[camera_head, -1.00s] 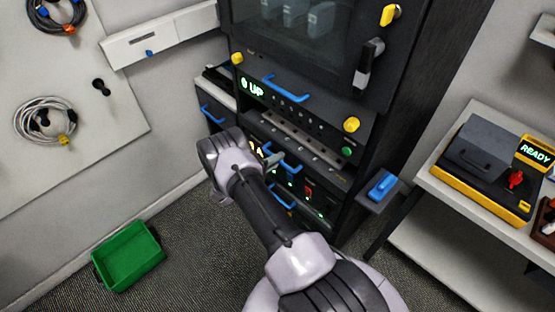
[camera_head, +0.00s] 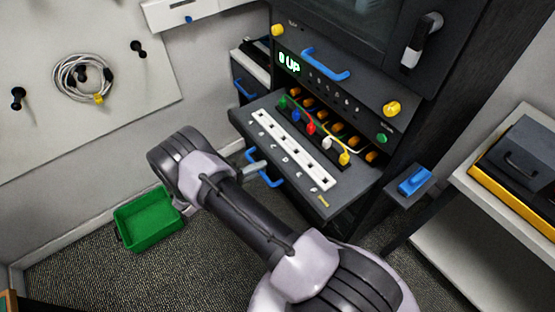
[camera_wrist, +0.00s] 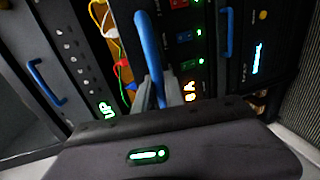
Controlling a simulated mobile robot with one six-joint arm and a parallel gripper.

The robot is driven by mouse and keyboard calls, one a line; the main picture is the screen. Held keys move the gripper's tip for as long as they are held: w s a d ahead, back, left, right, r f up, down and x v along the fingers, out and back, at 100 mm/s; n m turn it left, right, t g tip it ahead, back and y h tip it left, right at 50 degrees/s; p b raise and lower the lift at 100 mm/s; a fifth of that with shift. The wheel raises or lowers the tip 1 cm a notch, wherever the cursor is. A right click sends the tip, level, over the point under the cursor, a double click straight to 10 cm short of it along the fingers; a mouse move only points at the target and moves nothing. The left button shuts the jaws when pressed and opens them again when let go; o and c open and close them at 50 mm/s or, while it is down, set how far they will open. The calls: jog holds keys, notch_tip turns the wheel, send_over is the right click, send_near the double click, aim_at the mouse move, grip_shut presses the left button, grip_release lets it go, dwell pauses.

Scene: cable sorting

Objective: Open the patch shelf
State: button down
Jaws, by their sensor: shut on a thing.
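The patch shelf (camera_head: 334,203) is pulled out from the dark rack and slopes toward the lower right in the head view. It carries a white strip with several sockets (camera_head: 291,146) and a row of letters. Green, blue, red, white and yellow plugs (camera_head: 310,128) with cables lie behind the strip. My gripper (camera_head: 257,169) is shut on the blue shelf handle (camera_head: 265,182) at the shelf's front. In the wrist view my fingers (camera_wrist: 152,95) close around the lower part of the blue handle (camera_wrist: 147,43). The exact finger contact is partly hidden.
Above the shelf is a panel with a lit "UP" display (camera_head: 288,63) and another blue handle (camera_head: 325,64). A green bin (camera_head: 150,222) stands on the floor at left. A small ledge with a blue object (camera_head: 414,181) and a white table (camera_head: 455,225) are at right.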

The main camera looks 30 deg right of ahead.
jog(key=f+b+v, duration=0.2)
jog(key=b+v, duration=0.1)
jog(key=v, duration=0.9)
jog(key=shift+a+f+b, duration=0.25)
jog(key=shift+a+b, duration=0.05)
jog(key=shift+s, duration=0.1)
jog(key=c, duration=1.4)
grip_release()
jog(key=p+v, duration=0.1)
jog(key=v, duration=1.6)
jog(key=shift+a, duration=0.2)
jog(key=shift+s, duration=0.15)
